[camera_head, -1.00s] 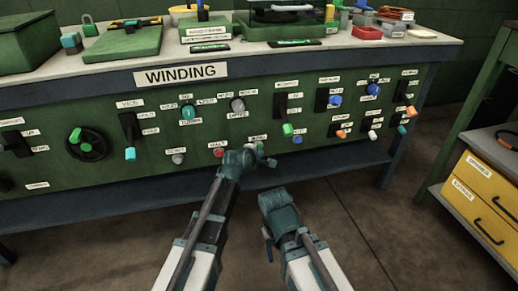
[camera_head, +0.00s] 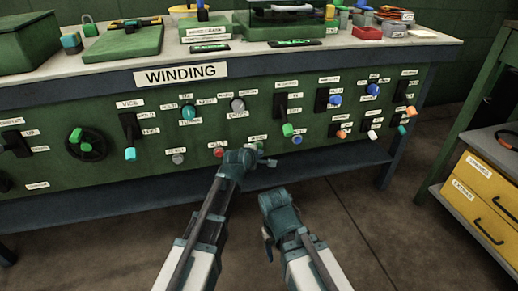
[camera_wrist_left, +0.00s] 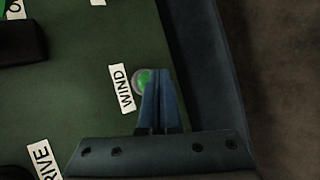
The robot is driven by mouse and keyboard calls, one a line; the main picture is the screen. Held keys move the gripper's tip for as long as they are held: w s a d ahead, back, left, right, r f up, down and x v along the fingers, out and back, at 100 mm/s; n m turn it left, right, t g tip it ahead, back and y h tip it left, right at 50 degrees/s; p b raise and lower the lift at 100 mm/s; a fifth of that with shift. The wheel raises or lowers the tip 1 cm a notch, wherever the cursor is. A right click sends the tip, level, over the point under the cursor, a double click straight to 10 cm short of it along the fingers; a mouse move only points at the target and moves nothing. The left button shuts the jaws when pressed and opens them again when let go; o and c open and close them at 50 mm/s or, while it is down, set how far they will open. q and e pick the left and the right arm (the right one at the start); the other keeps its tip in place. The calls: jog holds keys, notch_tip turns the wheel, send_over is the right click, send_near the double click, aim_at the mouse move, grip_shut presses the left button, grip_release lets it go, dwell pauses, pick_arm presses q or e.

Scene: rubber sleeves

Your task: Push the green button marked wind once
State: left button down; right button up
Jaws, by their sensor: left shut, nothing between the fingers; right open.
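The green button (camera_wrist_left: 143,80) shows in the left wrist view beside a white label reading WIND (camera_wrist_left: 121,88). It sits in a pale round collar on the green panel. My left gripper (camera_wrist_left: 158,78) is shut and empty, with its fingertips overlapping the button's right side in that view. I cannot tell whether they touch it. In the head view my left gripper (camera_head: 266,161) is at the lower edge of the panel, and the button is largely hidden there. My right gripper (camera_head: 268,244) is open, lower and in front of the bench, away from the panel.
A red button (camera_head: 219,152) lies left of my left gripper and a blue button (camera_head: 297,140) to its right. A green-tipped lever (camera_head: 287,130) juts out above. The WINDING sign (camera_head: 181,74) is on the bench front. A yellow drawer unit (camera_head: 482,190) stands at the right.

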pick_arm(q)
jog(key=shift+w+a, duration=0.1)
jog(key=shift+w, duration=0.25)
